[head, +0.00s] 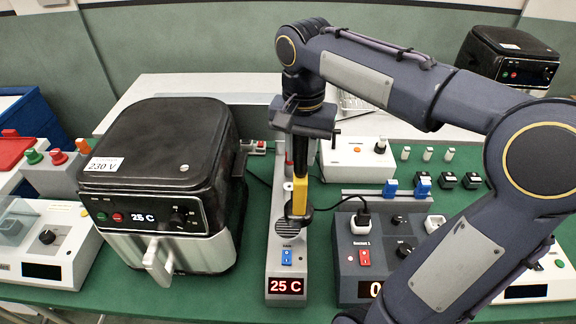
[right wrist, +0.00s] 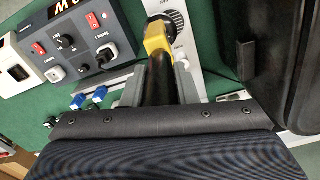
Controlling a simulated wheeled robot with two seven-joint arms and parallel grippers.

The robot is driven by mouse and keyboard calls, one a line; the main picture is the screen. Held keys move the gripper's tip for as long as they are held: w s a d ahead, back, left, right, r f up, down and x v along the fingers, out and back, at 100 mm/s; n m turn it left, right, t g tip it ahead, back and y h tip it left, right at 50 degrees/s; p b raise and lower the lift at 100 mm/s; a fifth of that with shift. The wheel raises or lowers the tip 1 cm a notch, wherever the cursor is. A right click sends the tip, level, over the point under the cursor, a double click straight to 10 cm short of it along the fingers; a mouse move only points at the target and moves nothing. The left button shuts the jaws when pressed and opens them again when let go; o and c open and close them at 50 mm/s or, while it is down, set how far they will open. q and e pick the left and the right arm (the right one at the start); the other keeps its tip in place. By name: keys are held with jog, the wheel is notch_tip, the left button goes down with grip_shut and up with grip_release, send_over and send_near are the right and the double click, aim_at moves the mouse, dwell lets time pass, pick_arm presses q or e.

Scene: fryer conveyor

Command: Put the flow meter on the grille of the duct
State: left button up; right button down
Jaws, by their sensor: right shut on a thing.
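The flow meter (head: 299,195) has a yellow head and a black handle. My right gripper (head: 300,145) is shut on the black handle and points down, with the yellow head lowest. In the right wrist view the flow meter's yellow head (right wrist: 157,38) lies beyond the fingers of my right gripper (right wrist: 162,84). The duct (head: 286,262) is a long pale box with a red 25 C display at its near end. Its dark grille (head: 284,226) is partly hidden by the yellow head. I cannot tell whether the head touches it. My left gripper is not in view.
A black air fryer (head: 165,150) stands close to the left of the duct. A dark control box (head: 365,265) with a plug and switches stands close to the right. A white box (head: 358,158) is behind. Green table shows in narrow gaps.

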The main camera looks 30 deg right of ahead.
notch_tip(320, 180, down, 6)
jog(key=w+a, duration=0.1)
jog(key=w, duration=0.1)
jog(key=shift+w+a+f, duration=0.2)
jog(key=shift+a+f, duration=0.05)
jog(key=shift+a, duration=0.05)
jog(key=shift+f, duration=0.1)
jog(key=c, duration=1.1)
grip_release()
jog(key=shift+c, duration=0.2)
notch_tip(320, 180, up, 12)
jog(key=s+a+f+n+t+y, duration=0.2)
jog(key=s+f+n, duration=0.1)
jog(key=s+f, duration=0.4)
jog(key=s+a+f+n+t+y, duration=0.1)
jog(key=s+a+f+n+t, duration=0.1)
jog(key=s+f, duration=0.4)
jog(key=s+n+t, duration=0.1)
jog(key=s+n, duration=0.1)
jog(key=s, duration=0.2)
jog(key=shift+f+n+t+y, duration=0.3)
jog(key=shift+f+y, duration=0.1)
